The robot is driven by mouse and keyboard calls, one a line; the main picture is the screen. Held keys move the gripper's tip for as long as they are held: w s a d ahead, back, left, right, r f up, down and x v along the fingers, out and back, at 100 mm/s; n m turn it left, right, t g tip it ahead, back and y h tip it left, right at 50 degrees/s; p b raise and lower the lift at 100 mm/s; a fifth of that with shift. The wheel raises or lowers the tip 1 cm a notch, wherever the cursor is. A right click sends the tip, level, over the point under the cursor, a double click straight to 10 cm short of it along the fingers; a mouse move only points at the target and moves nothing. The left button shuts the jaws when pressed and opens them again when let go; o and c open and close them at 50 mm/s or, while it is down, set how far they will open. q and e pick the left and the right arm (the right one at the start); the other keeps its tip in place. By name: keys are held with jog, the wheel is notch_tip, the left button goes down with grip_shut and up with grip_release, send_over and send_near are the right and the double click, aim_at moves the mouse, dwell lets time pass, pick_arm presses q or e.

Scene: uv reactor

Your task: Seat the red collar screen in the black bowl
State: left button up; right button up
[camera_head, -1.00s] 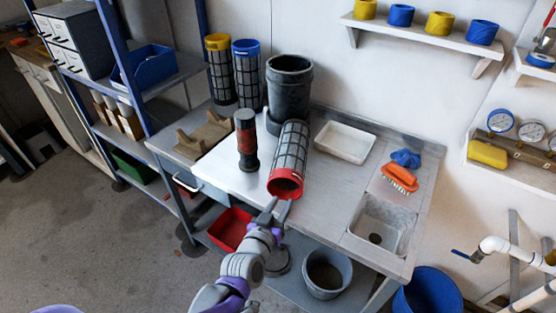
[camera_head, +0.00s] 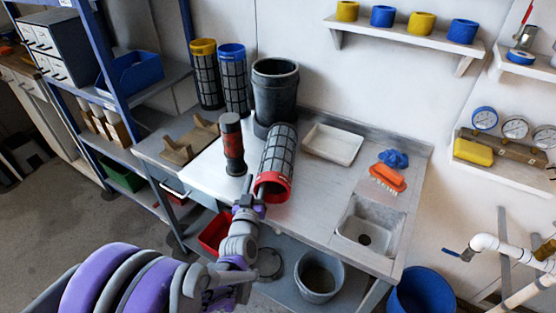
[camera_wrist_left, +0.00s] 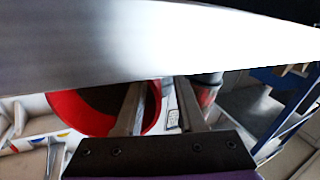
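The red collar screen (camera_head: 277,152), a dark mesh cylinder with a red collar, lies on its side on the bench, its collar (camera_head: 277,194) facing the front edge. The black bowl (camera_head: 275,88), a tall dark vessel, stands upright behind it. My left gripper (camera_head: 254,190) is at the left side of the collar. In the left wrist view its fingers (camera_wrist_left: 160,105) are apart; one overlaps the collar's dark opening and the red rim (camera_wrist_left: 70,112) shows partly between them. I cannot tell whether they touch it. My right gripper is not in view.
A black and red cylinder (camera_head: 232,145) stands close left of the screen. Yellow-collared (camera_head: 206,75) and blue-collared (camera_head: 234,80) screens stand behind.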

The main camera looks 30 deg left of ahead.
pick_arm(q)
jog(key=x, duration=0.3)
jog(key=shift+w+f, duration=0.1)
jog(key=shift+w, duration=0.25)
grip_shut()
dwell(1.0)
